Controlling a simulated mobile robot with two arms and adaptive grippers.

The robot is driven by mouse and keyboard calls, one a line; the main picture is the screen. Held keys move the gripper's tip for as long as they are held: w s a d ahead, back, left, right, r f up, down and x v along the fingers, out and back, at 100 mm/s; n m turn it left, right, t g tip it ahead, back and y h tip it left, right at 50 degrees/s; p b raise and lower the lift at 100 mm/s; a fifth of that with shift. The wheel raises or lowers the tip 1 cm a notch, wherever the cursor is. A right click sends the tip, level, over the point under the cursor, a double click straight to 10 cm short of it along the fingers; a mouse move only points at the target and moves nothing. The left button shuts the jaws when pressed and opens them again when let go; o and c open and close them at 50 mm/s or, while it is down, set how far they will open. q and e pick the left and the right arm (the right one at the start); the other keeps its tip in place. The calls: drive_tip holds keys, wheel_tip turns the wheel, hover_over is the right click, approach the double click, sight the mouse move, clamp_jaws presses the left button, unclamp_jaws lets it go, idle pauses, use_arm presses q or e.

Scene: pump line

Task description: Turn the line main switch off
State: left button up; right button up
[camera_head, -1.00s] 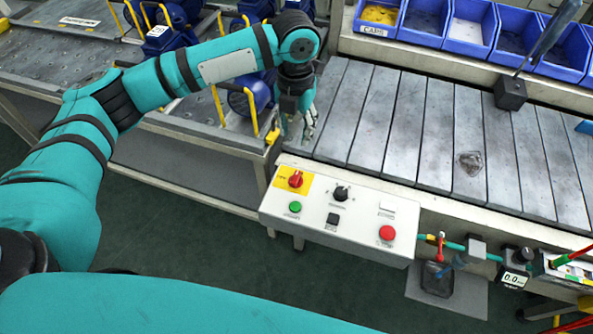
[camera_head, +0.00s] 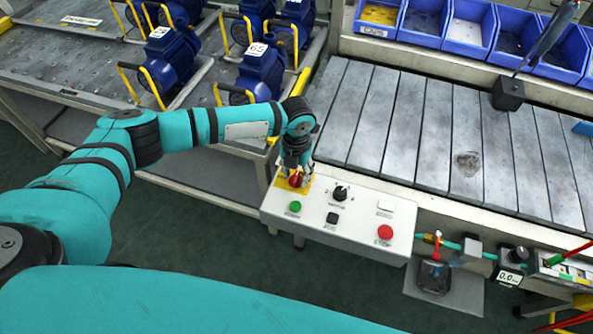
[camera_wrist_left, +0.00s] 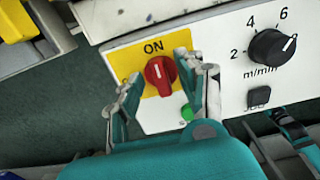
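The line main switch (camera_head: 296,180) is a red rotary knob on a yellow plate at the left end of the white control panel (camera_head: 345,236). In the left wrist view the red knob (camera_wrist_left: 160,74) sits below the word "ON", its grip ridge roughly upright. My left gripper (camera_head: 297,172) is directly over the switch in the head view and partly covers it. In the left wrist view my left gripper (camera_wrist_left: 155,72) is open, with one finger on each side of the knob and visible gaps. Whether the fingertips touch the panel I cannot tell. My right gripper is not in view.
The panel also carries a green button (camera_head: 294,207), a black speed dial (camera_head: 340,193), a black jog button (camera_head: 332,218) and a red stop button (camera_head: 385,232). A slatted conveyor (camera_head: 430,130) lies behind it. Blue pumps (camera_head: 262,72) stand at the back left.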

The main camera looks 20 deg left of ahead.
use_arm(q)
drive_tip(key=shift+f, duration=0.15)
clamp_jaws()
